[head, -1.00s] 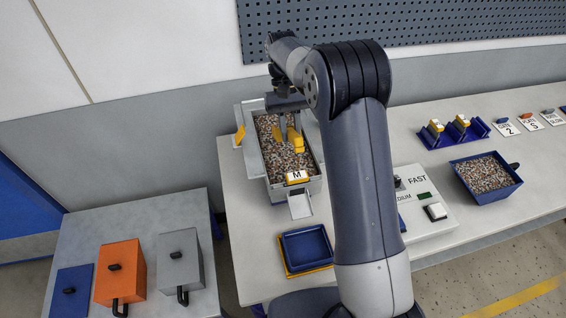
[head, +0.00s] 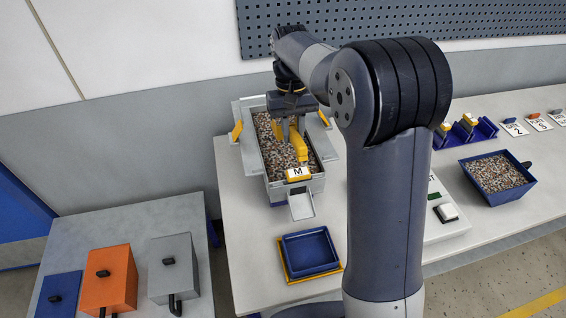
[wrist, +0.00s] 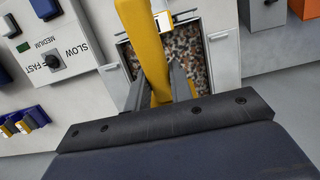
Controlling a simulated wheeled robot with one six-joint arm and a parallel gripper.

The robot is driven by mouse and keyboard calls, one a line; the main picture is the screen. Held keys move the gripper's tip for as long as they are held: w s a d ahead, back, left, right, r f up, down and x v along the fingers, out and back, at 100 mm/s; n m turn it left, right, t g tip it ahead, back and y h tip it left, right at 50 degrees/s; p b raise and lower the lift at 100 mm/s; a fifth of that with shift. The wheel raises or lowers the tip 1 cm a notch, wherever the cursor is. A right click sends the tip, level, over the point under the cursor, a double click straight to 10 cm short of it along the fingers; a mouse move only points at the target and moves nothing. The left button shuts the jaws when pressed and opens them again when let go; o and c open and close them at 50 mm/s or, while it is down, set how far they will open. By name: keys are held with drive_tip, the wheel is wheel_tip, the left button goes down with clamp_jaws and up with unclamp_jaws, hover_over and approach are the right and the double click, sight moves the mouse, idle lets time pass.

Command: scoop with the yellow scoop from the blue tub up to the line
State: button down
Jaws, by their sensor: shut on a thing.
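My gripper (head: 290,129) is shut on the yellow scoop (head: 301,150), over the left part of the bench. The scoop is at the grey bin of mixed granules (head: 268,163), over or in it; I cannot tell how deep. In the wrist view the scoop's yellow shaft (wrist: 150,45) stands between my fingers (wrist: 158,88). I cannot see its load or a fill line. The blue tub (head: 510,193), full of similar granules, stands apart at the right of the bench.
A yellow-edged M label (head: 298,173) is at the bin's front. An empty blue tray (head: 310,252) lies before it. A blue rack (head: 450,138) holds yellow pieces. Lidded orange (head: 115,275) and grey (head: 174,270) boxes stand on the left table. My arm hides part of the control box.

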drive_tip(key=shift+s+d+f+t+b, duration=0.1)
drive_tip(key=shift+s+f+t+b, duration=0.3)
drive_tip(key=shift+b, duration=0.9)
drive_tip(key=shift+s+f+t+b, duration=0.1)
drive_tip(key=shift+f+t+b, duration=0.45)
drive_tip(key=shift+b, duration=0.75)
drive_tip(key=shift+s+t+b, duration=0.15)
drive_tip(key=shift+t+b, duration=0.2)
drive_tip(key=shift+b, duration=0.4)
drive_tip(key=shift+r+y, duration=0.1)
drive_tip(key=shift+y, duration=0.2)
drive_tip(key=shift+r, duration=0.1)
